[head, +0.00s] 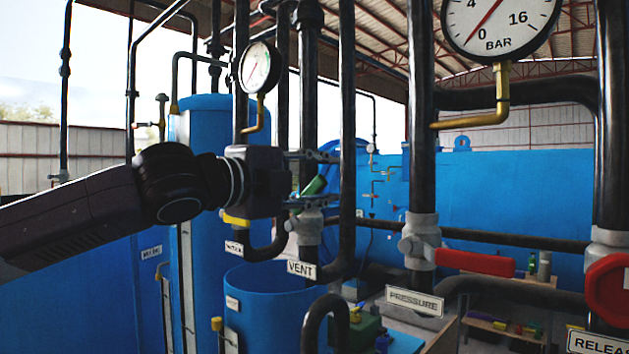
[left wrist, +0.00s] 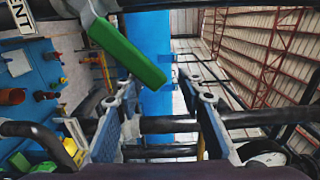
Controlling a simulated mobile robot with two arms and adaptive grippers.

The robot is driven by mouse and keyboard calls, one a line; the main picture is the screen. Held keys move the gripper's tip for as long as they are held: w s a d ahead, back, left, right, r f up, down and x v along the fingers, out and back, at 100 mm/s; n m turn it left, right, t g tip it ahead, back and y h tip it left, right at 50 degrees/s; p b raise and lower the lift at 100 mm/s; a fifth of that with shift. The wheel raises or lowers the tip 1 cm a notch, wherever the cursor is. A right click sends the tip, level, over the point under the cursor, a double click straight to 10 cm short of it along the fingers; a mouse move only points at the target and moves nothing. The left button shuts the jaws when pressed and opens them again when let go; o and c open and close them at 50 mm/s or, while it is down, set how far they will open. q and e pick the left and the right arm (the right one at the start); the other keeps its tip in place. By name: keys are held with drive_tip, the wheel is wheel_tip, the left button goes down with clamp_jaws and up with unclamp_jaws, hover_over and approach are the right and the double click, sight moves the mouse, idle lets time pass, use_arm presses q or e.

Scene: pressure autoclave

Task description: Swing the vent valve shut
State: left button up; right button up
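The vent valve's green lever (head: 315,186) shows in the head view just beyond my left gripper, partly hidden by it. It rises at a slant from the grey valve body (head: 309,222), above the VENT label (head: 301,269). In the left wrist view the green lever (left wrist: 128,52) lies diagonally ahead of the fingers, nearer the left-hand one. My left gripper (head: 318,178) is open. In the left wrist view its fingers (left wrist: 160,88) are spread wide with nothing held between them. I cannot tell whether a finger touches the lever. My right gripper is not in view.
Black vertical pipes (head: 347,120) stand close around the gripper. A small gauge (head: 260,67) is above it. To the right are the red pressure lever (head: 475,262), the red release handle (head: 607,290) and a large gauge (head: 500,22). A blue tank (head: 270,290) stands below.

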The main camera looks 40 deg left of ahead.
use_arm(q)
drive_tip(key=shift+s+a, duration=0.15)
drive_tip(key=shift+s, duration=1.5)
drive_tip(key=shift+s+a, duration=0.1)
drive_tip(key=shift+s, duration=1.3)
drive_tip(key=shift+s+a+b, duration=0.15)
drive_tip(key=shift+s+b, duration=0.65)
drive_tip(key=shift+s, duration=0.6)
